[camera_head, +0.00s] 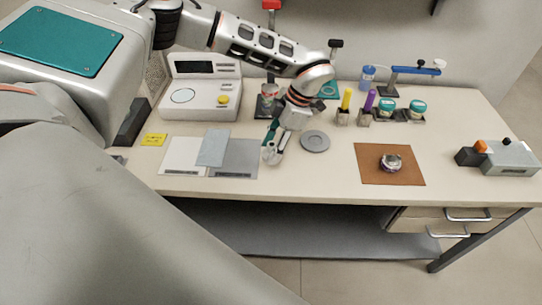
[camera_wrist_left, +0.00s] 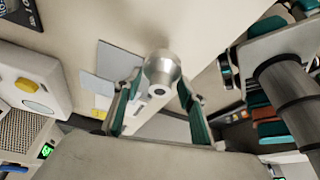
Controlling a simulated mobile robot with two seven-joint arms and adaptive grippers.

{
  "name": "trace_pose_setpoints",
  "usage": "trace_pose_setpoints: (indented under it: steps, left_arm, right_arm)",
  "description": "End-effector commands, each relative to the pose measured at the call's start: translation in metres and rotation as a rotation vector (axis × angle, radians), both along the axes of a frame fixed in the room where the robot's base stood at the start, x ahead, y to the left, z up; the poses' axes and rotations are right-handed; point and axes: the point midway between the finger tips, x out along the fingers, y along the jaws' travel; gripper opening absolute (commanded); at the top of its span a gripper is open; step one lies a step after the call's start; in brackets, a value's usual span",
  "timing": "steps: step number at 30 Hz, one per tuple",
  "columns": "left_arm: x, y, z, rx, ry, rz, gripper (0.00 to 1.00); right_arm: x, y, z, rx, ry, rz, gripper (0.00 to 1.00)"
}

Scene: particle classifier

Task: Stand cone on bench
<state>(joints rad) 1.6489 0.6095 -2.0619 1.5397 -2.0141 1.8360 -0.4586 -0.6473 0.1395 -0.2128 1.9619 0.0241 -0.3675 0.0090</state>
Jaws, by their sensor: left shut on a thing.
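My left gripper (camera_head: 273,148) is over the middle of the bench (camera_head: 300,186), left of the grey disc. In the left wrist view its teal fingers (camera_wrist_left: 158,95) are closed around a shiny silver metal piece, which looks like the cone (camera_wrist_left: 162,68). Its round end with a dark hole faces the camera. In the head view the cone (camera_head: 269,155) is small and partly hidden by the fingers. It appears held above the grey mat's right edge; I cannot tell whether it touches. My right gripper is not in view.
A grey disc (camera_head: 315,141) lies just right of the gripper. A brown mat (camera_head: 372,173) bears a small round metal jar (camera_head: 390,161). A white instrument (camera_head: 201,100) stands at the back left. White and grey mats (camera_head: 240,158) lie in front. Small holders and jars line the back.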

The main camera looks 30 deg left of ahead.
Motion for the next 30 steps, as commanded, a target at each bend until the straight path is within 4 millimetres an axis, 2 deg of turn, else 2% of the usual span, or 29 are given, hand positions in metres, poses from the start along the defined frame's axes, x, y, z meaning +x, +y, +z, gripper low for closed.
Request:
trace_pose_setpoints:
  steps: [9, 21, 22, 23, 30]
  left_arm:
    - [0.000, 0.000, -0.039, 0.000, 0.000, -0.001, 0.14]
    - [0.000, 0.000, -0.044, 0.000, 0.000, -0.001, 0.14]
    - [0.000, 0.000, -0.044, 0.000, 0.000, -0.001, 0.48]
    - [0.000, 0.000, -0.043, 0.000, 0.000, -0.001, 0.56]
    - [0.000, 0.000, -0.043, 0.000, 0.000, -0.001, 0.57]
  right_arm:
    - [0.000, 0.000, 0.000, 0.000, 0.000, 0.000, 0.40]
    - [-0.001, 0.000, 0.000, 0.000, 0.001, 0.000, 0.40]
    - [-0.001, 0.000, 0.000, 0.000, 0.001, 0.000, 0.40]
    - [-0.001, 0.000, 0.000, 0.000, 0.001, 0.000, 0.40]
    - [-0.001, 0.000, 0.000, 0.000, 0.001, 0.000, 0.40]
